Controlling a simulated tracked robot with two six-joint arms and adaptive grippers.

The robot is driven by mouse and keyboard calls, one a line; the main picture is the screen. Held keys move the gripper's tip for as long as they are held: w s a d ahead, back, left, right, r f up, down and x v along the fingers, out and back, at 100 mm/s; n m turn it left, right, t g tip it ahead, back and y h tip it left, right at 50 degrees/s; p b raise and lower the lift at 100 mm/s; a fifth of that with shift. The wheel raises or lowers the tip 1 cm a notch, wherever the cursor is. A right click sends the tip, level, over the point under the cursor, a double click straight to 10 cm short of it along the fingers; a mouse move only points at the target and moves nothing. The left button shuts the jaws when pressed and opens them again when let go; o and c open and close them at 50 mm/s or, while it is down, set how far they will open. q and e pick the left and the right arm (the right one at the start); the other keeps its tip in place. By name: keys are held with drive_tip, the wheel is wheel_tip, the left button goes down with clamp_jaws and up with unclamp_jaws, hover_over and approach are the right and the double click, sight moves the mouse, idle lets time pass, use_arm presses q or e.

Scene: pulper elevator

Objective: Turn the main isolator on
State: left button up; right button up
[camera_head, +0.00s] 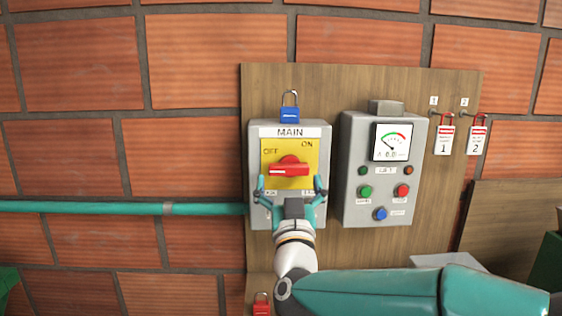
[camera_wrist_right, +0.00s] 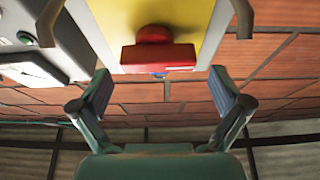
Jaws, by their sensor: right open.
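The main isolator is a grey box (camera_head: 256,160) marked MAIN, with a yellow plate (camera_head: 309,168) lettered OFF at left and ON at upper right. Its red handle (camera_head: 290,169) lies about level across the plate. My right gripper (camera_head: 291,184) is open and empty, its fingers spread to either side just below the handle. In the right wrist view the handle (camera_wrist_right: 158,57) is ahead of and between the open fingers (camera_wrist_right: 160,82), apart from both. A blue padlock (camera_head: 290,115) hangs above the box. My left gripper is not in view.
A grey control box (camera_head: 351,150) with a gauge and coloured buttons stands close at right. Tags 1 (camera_head: 443,140) and 2 (camera_head: 478,140) hang farther right on the wooden board (camera_head: 415,85). A teal pipe (camera_head: 120,208) meets the isolator at left. A red padlock (camera_head: 261,308) shows below.

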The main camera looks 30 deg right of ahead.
sight(288, 173)
drive_tip(key=shift+p+x, duration=0.55)
drive_tip(key=shift+x, duration=1.45)
drive_tip(key=shift+f, duration=0.1)
drive_tip(key=c, duration=0.9)
